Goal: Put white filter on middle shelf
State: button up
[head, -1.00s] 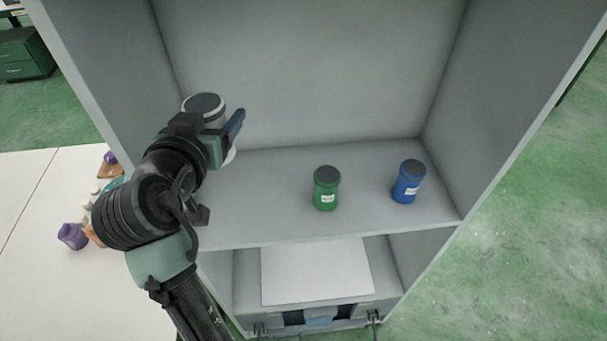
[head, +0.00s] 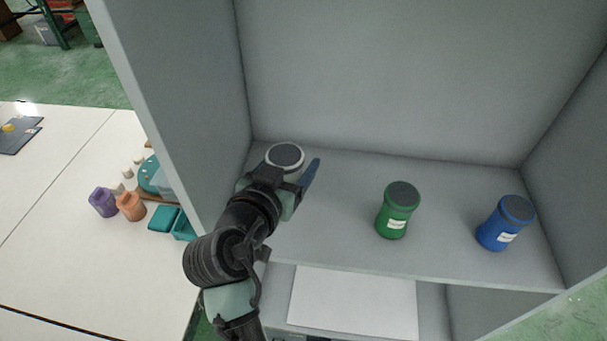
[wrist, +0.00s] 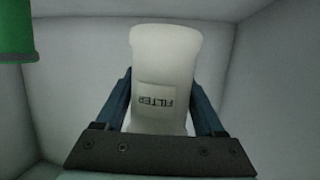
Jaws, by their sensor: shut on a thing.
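My gripper (head: 284,176) is shut on the white filter (head: 285,157), a white jar with a dark grey lid. In the head view the filter is at the left side of the grey cabinet's shelf (head: 335,235), left of the green jar. Its lower part is hidden behind my gripper, so I cannot tell whether it touches the shelf. In the wrist view the white filter (wrist: 164,75) stands between the two blue fingers, and its label reads FILTER, upside down.
A green jar (head: 397,212) and a blue jar (head: 506,225) stand on the same shelf to the right. A white sheet (head: 352,300) lies on the level below. The cabinet's left wall (head: 170,90) is close to my arm. A white table (head: 60,250) with bottles is at the left.

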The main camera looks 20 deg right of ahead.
jog(key=shift+f, duration=2.95)
jog(key=shift+f, duration=0.15)
jog(key=o, duration=1.5)
jog(key=shift+a+r, duration=0.1)
jog(key=shift+r, duration=0.15)
jog(key=b+v, duration=0.1)
jog(key=v, duration=1)
jog(key=shift+s+a+r+b, duration=0.15)
jog(key=shift+s+a+b, duration=0.1)
jog(key=shift+b, duration=0.15)
